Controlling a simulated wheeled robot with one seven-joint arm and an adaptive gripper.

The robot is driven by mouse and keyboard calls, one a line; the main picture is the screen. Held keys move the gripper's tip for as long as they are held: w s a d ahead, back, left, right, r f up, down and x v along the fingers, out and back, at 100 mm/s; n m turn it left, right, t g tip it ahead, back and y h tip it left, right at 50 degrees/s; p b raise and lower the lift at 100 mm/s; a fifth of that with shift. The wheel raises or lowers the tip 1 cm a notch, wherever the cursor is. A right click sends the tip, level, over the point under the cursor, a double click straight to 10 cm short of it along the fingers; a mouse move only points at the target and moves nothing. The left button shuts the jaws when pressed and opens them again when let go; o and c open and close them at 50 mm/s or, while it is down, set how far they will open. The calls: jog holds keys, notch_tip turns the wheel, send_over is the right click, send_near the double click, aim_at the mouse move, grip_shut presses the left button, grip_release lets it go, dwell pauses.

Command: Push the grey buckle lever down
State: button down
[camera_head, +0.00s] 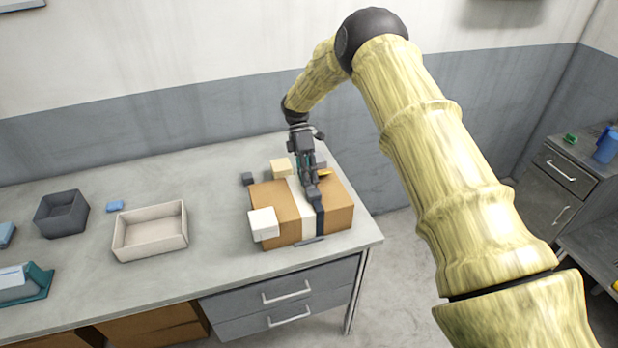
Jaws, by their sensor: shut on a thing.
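A brown box (275,206) with a pale band (301,208) across it stands near the right front of the table. A dark strap (320,222) runs down its front face. The grey buckle lever (314,196) is a small dark piece on top of the box along the strap. My gripper (311,184) reaches down from behind and is shut on the lever. The fingertips and lever are small and similar in colour, so the lever's exact angle is hard to tell.
A beige tray (151,249) and dark bin (62,228) are to the left. The table (215,235) between tray and box is clear.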

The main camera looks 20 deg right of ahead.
jog(key=c, duration=1.5)
grip_release()
jog(key=shift+c, duration=0.2)
jog(key=shift+r+p, duration=0.2)
jog(key=shift+p, duration=0.2)
